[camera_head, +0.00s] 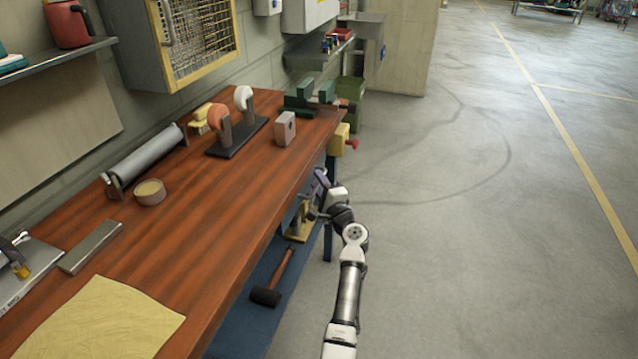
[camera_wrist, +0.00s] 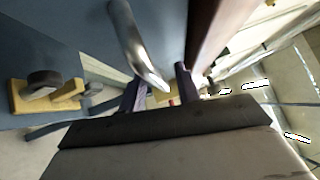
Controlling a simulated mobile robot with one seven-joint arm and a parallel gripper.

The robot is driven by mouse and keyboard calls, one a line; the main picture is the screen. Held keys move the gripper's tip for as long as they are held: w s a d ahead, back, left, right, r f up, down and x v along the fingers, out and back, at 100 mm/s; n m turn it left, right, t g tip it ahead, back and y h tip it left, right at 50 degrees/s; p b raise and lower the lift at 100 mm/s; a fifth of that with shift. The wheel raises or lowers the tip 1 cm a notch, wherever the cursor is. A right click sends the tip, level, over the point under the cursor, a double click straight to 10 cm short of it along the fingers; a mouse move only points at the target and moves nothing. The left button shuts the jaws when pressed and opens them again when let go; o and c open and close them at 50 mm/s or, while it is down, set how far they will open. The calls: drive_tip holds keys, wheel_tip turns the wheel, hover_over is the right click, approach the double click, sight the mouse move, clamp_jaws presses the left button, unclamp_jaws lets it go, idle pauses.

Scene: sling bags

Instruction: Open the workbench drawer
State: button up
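The workbench (camera_head: 215,235) has a red-brown wooden top and runs along the wall in the head view. Its drawer front is hidden there below the top's edge. In the wrist view a curved silver handle (camera_wrist: 135,45) stands out from a blue-grey front (camera_wrist: 172,22), beside the brown bench edge (camera_wrist: 220,28). My gripper (camera_head: 320,192) is beside the bench's front edge, near its far end. In the wrist view my gripper (camera_wrist: 159,88) has its two dark fingers apart, and the handle's lower end shows between them. I cannot tell whether they touch it.
A black-headed hammer (camera_head: 268,292) lies on the blue lower shelf (camera_head: 240,325). A yellow-based tool (camera_head: 300,225) is under the bench and also shows in the wrist view (camera_wrist: 50,95). The floor (camera_head: 480,250) to the right is clear.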

clamp_jaws()
drive_tip(key=shift+d, duration=0.1)
idle(0.3)
drive_tip(key=s+d+b, duration=0.2)
drive_tip(key=s+d, duration=0.1)
drive_tip(key=d, duration=0.7)
drive_tip(key=s+d+b, duration=0.3)
drive_tip(key=s+d, duration=0.1)
drive_tip(key=d, duration=0.6)
drive_tip(key=shift+d+b, duration=0.35)
drive_tip(key=shift+d, duration=0.05)
drive_tip(key=shift+w, duration=0.1)
unclamp_jaws()
